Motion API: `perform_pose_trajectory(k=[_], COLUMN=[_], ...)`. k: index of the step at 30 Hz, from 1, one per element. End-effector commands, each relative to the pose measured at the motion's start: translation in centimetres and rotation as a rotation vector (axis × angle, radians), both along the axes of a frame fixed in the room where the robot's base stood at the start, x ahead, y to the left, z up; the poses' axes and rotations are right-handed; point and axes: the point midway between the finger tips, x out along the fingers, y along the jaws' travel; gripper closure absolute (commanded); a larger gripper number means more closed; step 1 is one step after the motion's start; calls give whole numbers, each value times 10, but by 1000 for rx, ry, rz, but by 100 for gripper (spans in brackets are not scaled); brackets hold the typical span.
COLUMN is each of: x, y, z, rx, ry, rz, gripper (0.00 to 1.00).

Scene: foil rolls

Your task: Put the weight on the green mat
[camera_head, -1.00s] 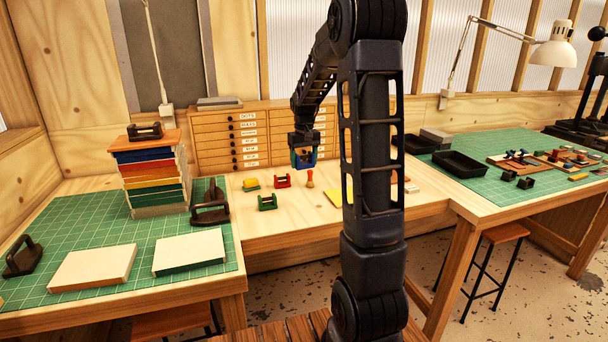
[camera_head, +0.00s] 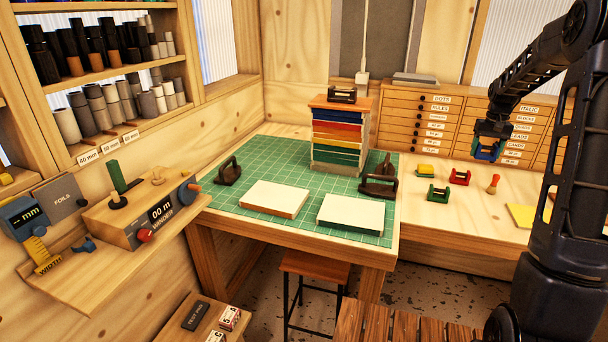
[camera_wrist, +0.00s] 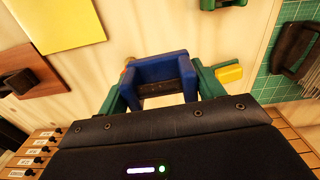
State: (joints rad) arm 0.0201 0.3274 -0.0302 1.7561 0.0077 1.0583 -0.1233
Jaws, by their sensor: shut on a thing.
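My gripper (camera_head: 490,142) hangs over the right-hand wooden bench. It is shut on a blue U-shaped block (camera_head: 487,153), held above the bench. The blue block (camera_wrist: 158,70) also shows between green finger pieces in the wrist view. The green mat (camera_head: 278,160) covers the left table. Dark handled weights stand on it: one (camera_head: 228,173) at the left and a dark pair (camera_head: 378,180) at the right edge. Another dark handled piece (camera_head: 342,94) sits on the stack of books. Which weight is the task's I cannot tell.
Two pale books (camera_head: 273,199) (camera_head: 350,214) lie on the mat's front. The book stack (camera_head: 338,140) stands at its back. Red (camera_head: 460,177) and green (camera_head: 438,193) blocks are on the bench. A winder (camera_head: 150,222) is at left. Mat space is free between weight and stack.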

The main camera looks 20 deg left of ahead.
Motion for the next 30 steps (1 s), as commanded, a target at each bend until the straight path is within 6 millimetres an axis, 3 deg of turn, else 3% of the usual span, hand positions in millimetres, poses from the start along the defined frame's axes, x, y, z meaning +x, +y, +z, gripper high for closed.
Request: perform_pose_trajectory(k=[12,24,26,30], x=[93,159,169,186], y=[13,30,36,65], z=[-52,-102,-104,-78], rx=[0,2,3,5], ry=[0,-1,-2,-6], rz=[-34,-56,-47,26], gripper=[74,74,74,74])
